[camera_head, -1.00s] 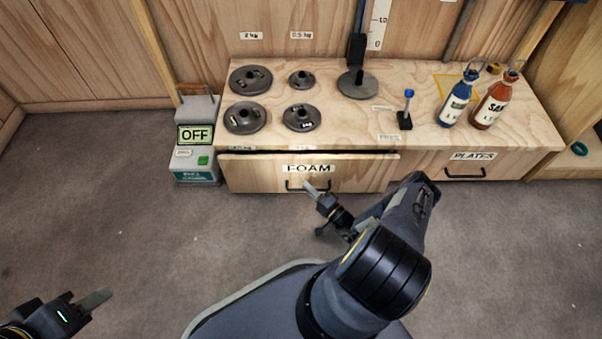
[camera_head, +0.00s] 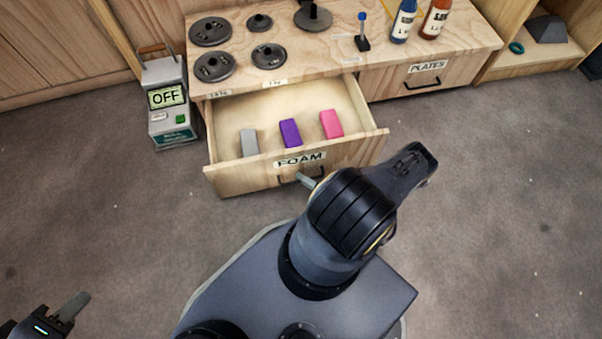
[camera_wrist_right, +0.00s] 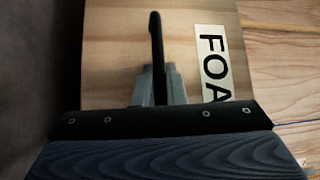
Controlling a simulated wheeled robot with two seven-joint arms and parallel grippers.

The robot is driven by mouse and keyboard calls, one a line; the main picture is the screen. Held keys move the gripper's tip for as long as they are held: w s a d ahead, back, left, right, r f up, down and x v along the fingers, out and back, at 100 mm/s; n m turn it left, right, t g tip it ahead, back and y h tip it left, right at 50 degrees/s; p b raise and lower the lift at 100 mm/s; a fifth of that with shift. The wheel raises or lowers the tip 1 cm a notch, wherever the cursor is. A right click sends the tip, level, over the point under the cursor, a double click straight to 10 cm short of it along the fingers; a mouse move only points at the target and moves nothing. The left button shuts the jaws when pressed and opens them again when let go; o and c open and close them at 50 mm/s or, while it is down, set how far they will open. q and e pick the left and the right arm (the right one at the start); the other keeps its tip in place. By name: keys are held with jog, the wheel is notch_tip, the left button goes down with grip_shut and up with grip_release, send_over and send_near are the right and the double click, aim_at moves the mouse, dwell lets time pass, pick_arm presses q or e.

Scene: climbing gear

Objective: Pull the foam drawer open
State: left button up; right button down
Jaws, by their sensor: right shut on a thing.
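The foam drawer (camera_head: 235,178) stands well open at the front of the wooden bench, with a label reading FOAM on its front. Inside lie a grey block (camera_head: 249,142), a purple block (camera_head: 290,133) and a pink block (camera_head: 331,124). My right gripper (camera_head: 306,181) is at the drawer's dark handle (camera_head: 284,180), mostly hidden by my arm. In the right wrist view its fingers (camera_wrist_right: 160,85) are shut on the black handle (camera_wrist_right: 156,45), beside the label. My left gripper (camera_head: 75,307) is at the lower left, away from the drawer; its jaw gap is unclear.
The bench top (camera_head: 330,60) holds several dark weights, a blue bottle (camera_head: 404,20) and an orange bottle (camera_head: 436,19). A shut drawer labelled PLATES (camera_head: 440,78) is at the right. The left floor is clear.

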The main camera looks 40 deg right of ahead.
pick_arm(q)
jog(key=shift+s+a, duration=0.25)
jog(key=shift+s, duration=0.15)
pick_arm(e)
jog(key=shift+s+a, duration=0.35)
jog(key=shift+s, duration=0.3)
jog(key=c, duration=1.5)
grip_release()
jog(key=shift+s, duration=0.1)
pick_arm(q)
jog(key=shift+r+p, duration=0.45)
pick_arm(e)
jog(key=v, duration=0.7)
jog(key=shift+s+d, duration=0.1)
jog(key=shift+s, duration=0.25)
